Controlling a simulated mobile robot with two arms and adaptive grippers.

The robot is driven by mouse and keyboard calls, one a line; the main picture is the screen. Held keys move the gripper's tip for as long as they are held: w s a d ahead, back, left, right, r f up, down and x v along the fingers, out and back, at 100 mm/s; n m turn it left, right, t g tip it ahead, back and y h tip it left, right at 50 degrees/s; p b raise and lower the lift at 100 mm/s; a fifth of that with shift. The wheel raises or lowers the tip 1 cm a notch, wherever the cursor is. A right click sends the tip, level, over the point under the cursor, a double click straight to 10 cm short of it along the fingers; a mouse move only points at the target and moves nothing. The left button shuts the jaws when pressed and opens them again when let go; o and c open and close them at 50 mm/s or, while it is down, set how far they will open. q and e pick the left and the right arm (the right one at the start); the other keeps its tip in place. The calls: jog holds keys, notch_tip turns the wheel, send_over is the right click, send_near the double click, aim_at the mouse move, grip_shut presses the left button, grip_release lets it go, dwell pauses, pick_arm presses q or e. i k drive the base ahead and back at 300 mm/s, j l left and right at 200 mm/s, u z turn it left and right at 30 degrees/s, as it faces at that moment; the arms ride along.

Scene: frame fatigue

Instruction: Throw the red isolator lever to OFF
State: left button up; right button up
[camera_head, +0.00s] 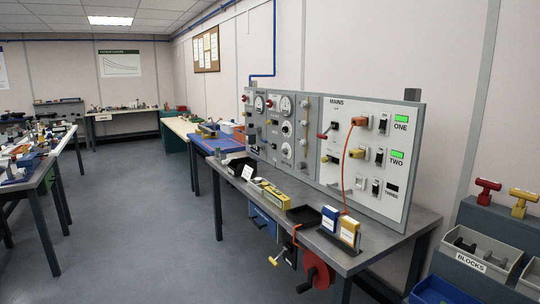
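A small red-handled lever (322,136) sticks out from the panel board (392,113) on the bench, at the left of the section lettered MAINS. It is too small to read which position it is set to. Another small red part (245,98) shows at the far left end of the board. I cannot tell if it is a lever. Green lamps beside ONE (400,126) and TWO (397,154) are lit, and the window above THREE (392,187) is dark. Neither of my grippers is in view.
The grey bench (377,240) carries a black tray (305,215), a yellow box (276,196) and blue and yellow holders (349,231). A red wheel (318,271) hangs at its front. A bin rack (490,222) stands right. Grey floor (150,220) is clear left of the bench.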

aim_at(323, 136)
jog(key=i+j+z, duration=0.5)
jog(key=i+j+u, duration=0.1)
jog(key=i, duration=0.55)
jog(key=i+j+u, duration=0.15)
jog(key=i, duration=0.5)
